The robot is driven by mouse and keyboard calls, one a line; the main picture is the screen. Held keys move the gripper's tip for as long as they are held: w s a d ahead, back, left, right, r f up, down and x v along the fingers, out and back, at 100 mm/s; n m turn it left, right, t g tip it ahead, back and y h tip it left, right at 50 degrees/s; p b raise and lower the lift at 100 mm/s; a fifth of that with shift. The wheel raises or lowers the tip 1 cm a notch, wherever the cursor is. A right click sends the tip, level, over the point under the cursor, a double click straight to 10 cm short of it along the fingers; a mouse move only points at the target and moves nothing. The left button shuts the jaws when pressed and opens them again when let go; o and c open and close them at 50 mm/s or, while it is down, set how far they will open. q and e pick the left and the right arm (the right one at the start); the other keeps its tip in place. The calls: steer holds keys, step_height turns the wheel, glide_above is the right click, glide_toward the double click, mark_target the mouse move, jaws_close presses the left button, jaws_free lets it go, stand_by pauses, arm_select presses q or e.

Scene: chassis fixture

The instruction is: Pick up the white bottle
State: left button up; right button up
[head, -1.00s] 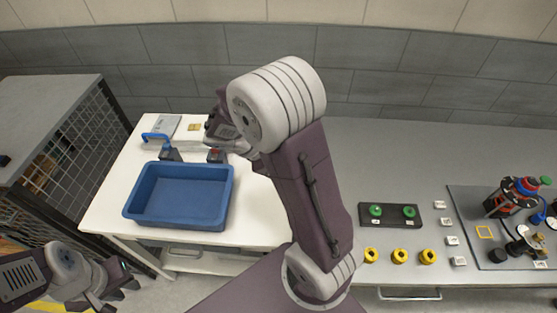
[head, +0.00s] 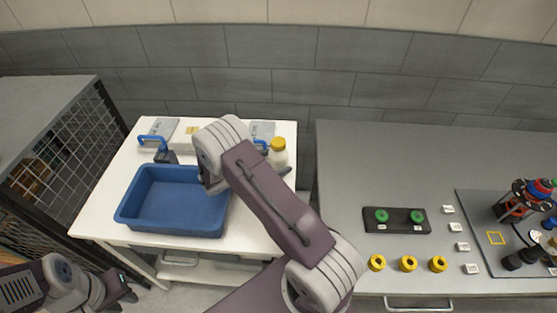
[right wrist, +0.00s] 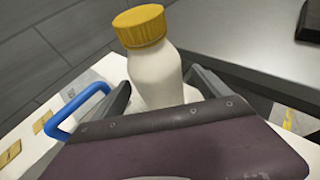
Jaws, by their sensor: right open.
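The white bottle (head: 279,157) with a yellow cap stands upright on the right part of the white table, partly hidden behind my right arm in the head view. In the right wrist view the bottle (right wrist: 155,75) rises between the two fingers of my right gripper (right wrist: 160,82). The fingers are spread, one on each side of it, and I cannot tell whether they touch it. The lower bottle is hidden by the gripper body. My left gripper (head: 121,288) is at the lower left, away from the bottle; its opening is unclear.
A blue bin (head: 125,208) sits at the table's front. A blue hooked handle (right wrist: 75,112) is close left of my right gripper. Another blue handle (head: 150,141) is at the table's left. A mesh cage (head: 70,140) stands left; a grey bench (head: 345,160) stands right.

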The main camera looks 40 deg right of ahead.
steer(key=x, duration=0.2)
steer(key=p+x, duration=0.1)
steer(key=x, duration=0.1)
steer(key=shift+d+r, duration=0.1)
steer(key=shift+r, duration=0.1)
steer(key=shift+w+d+f, duration=0.2)
steer(key=shift+d+f, duration=0.1)
steer(key=shift+d, duration=0.15)
steer(key=shift+a+r, duration=0.1)
steer(key=shift+a, duration=0.05)
steer(key=c, duration=1.7)
step_height(320, 180, up, 10)
